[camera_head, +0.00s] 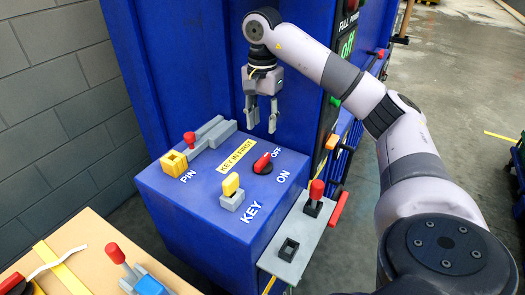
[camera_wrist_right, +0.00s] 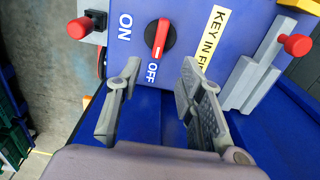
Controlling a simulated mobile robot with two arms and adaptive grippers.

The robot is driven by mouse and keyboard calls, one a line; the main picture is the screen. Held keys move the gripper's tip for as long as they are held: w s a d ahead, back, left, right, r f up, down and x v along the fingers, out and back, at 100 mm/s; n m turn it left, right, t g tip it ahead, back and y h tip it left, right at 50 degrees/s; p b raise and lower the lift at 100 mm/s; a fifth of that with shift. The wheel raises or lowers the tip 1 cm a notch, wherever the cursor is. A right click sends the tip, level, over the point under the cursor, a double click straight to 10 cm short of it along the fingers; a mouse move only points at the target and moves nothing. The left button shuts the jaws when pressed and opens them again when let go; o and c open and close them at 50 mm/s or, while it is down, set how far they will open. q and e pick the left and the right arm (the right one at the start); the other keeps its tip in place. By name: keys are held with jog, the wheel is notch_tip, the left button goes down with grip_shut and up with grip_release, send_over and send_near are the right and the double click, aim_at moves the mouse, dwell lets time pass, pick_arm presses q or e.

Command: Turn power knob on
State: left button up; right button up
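The red power knob (camera_head: 263,163) sits on a black base on the blue box's top panel, between the OFF and ON labels. It also shows in the right wrist view (camera_wrist_right: 160,38), with its white mark toward OFF. My right gripper (camera_head: 262,128) is open and empty, fingers pointing down, above and behind the knob. In the right wrist view the knob lies ahead between the two spread fingers (camera_wrist_right: 158,75), apart from them. A yellow key (camera_head: 231,184) stands upright in a grey lock by the KEY label. My left gripper is not in view.
A yellow block with a red-topped pin (camera_head: 189,138) and a grey slide bar (camera_head: 214,132) stand at the panel's back left. A grey side plate (camera_head: 300,237) carries a red-topped lever (camera_head: 316,190). A tall blue cabinet wall (camera_head: 190,60) stands close behind the gripper.

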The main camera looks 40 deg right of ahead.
aim_at(262, 159)
notch_tip(262, 159, down, 4)
jog(key=shift+r+b, duration=0.2)
jog(key=shift+b, duration=0.15)
notch_tip(262, 159, down, 7)
jog(key=shift+f+p, duration=0.1)
jog(key=shift+p, duration=0.8)
jog(key=shift+f, duration=0.75)
grip_shut()
